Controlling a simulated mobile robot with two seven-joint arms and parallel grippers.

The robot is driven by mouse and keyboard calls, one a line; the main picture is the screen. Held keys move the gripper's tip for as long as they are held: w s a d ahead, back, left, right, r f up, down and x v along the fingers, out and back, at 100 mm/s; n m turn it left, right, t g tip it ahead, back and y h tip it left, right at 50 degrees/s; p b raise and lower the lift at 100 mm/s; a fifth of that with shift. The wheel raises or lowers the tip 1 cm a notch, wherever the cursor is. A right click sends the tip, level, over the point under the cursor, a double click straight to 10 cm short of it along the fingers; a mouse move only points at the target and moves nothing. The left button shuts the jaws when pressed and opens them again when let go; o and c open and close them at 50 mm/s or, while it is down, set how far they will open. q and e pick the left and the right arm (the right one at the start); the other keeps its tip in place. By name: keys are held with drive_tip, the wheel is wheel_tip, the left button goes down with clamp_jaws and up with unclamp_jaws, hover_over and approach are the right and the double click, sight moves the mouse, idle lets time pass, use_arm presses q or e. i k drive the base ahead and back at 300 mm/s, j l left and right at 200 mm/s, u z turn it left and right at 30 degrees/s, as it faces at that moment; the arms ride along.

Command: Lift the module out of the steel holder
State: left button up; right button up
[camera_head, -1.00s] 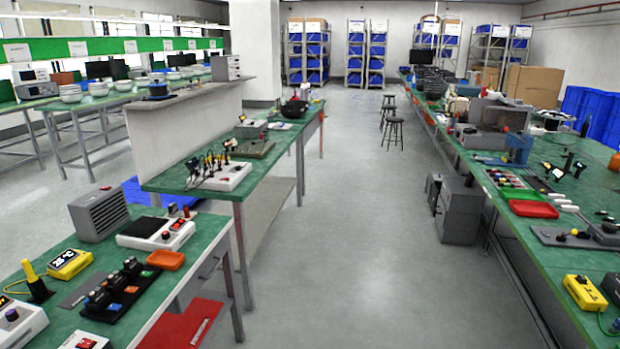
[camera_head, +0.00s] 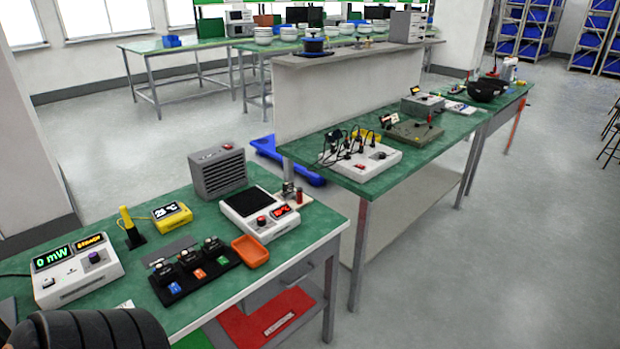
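Neither of my grippers shows. A black ribbed shape at the lower left corner looks like part of my arm.
A white hotplate (camera_head: 264,226), orange dish (camera_head: 250,251), grey vented box (camera_head: 218,173), yellow thermometer (camera_head: 171,216) and power meter (camera_head: 78,272) crowd this table. A second bench (camera_head: 345,184) with instruments stands behind right. Open floor (camera_head: 470,270) lies at right.

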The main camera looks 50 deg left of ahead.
sight(288, 187)
drive_tip(key=i+u, duration=0.1)
drive_tip(key=i, duration=0.6)
drive_tip(key=i+l+u, duration=0.15)
drive_tip(key=i, duration=0.5)
drive_tip(key=i+l+u, duration=0.1)
drive_tip(key=i+u, duration=0.4)
drive_tip(key=i, duration=0.8)
drive_tip(key=i+u, duration=0.2)
drive_tip(key=u, duration=0.15)
drive_tip(key=i+l+u, duration=0.1)
drive_tip(key=u, duration=0.25)
drive_tip(key=i+l+u, duration=0.15)
drive_tip(key=i+u, duration=0.2)
drive_tip(key=u, duration=1.45)
